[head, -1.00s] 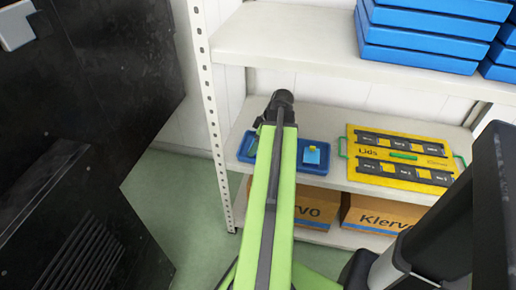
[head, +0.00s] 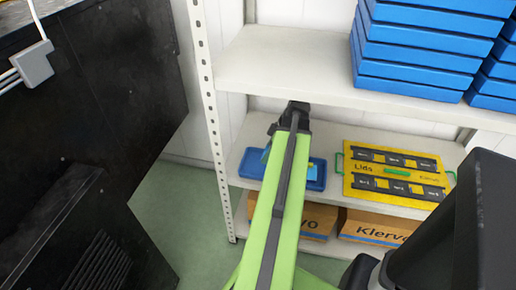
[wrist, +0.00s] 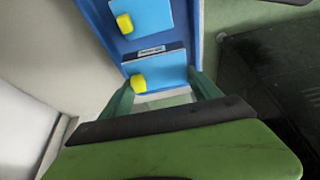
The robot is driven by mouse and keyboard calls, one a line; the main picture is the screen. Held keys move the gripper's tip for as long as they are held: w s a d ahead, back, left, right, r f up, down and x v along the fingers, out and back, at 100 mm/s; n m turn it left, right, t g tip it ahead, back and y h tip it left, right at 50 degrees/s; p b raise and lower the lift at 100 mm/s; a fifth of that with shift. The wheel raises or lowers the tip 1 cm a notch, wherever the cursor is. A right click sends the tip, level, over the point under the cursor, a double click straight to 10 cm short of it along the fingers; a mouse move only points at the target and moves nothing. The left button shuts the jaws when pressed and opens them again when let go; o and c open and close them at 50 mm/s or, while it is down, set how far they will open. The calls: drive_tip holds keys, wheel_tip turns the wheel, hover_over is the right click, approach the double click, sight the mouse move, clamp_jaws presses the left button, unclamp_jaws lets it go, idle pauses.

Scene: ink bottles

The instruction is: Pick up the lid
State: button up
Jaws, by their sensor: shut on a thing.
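In the wrist view, a light blue lid (wrist: 165,76) with a yellow knob (wrist: 138,83) sits between the green fingers of my gripper (wrist: 162,87), which is shut on it. A second light blue lid (wrist: 148,15) with a yellow knob lies beyond it in the blue tray (wrist: 196,30). In the head view, the blue tray (head: 320,184) is on the lower shelf, partly behind my arm, with a light blue lid (head: 312,172) at its right side. My arm mostly hides the gripper there. I cannot tell whether the held lid is clear of the tray.
A yellow board marked "Lids" (head: 362,183) with dark slots lies right of the tray. Stacked blue trays (head: 420,60) stand on the shelf above (head: 285,65). Cardboard boxes (head: 375,226) are below. A shelf post (head: 213,130) and a black cabinet (head: 100,120) are to the left.

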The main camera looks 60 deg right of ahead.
drive_tip(key=s+d, duration=0.3)
drive_tip(key=s, duration=0.9)
drive_tip(key=shift+s+d, duration=0.2)
